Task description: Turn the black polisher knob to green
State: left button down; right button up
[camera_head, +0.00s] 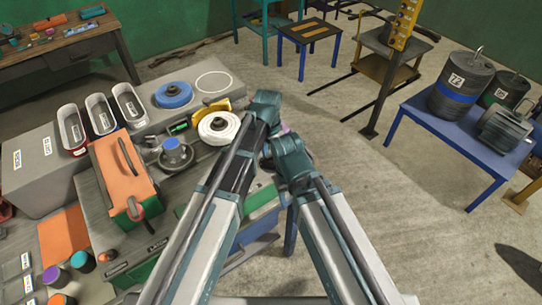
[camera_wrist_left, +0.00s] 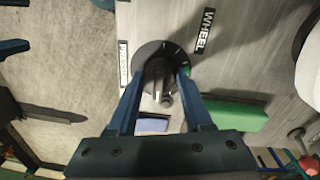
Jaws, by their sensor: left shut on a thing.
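The black knob (camera_wrist_left: 158,72) sits on a round black dial with small pale marks in the left wrist view. A green patch shows at the dial's right edge. My left gripper (camera_wrist_left: 160,80) is shut on the knob, one blue finger on each side. A pale line shows on the knob's lower part, but I cannot tell its exact setting. In the head view my arms hide the knob and the fingers.
An orange-topped box (camera_head: 124,170) and several bins (camera_head: 102,114) stand at left. A blue table (camera_head: 432,121) with drums stands at right. Open floor lies between.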

aim_at(270, 156)
dwell(0.5)
pick_arm(q)
jog(key=shift+c, duration=1.6)
grip_release()
jog(key=shift+r, duration=0.1)
notch_tip(270, 156, up, 14)
jog(key=p, duration=1.3)
jog(key=shift+w+a+f+p, duration=0.2)
jog(key=shift+w+a+p, duration=0.05)
jog(key=shift+p, duration=0.15)
jog(key=shift+s+f, duration=0.1)
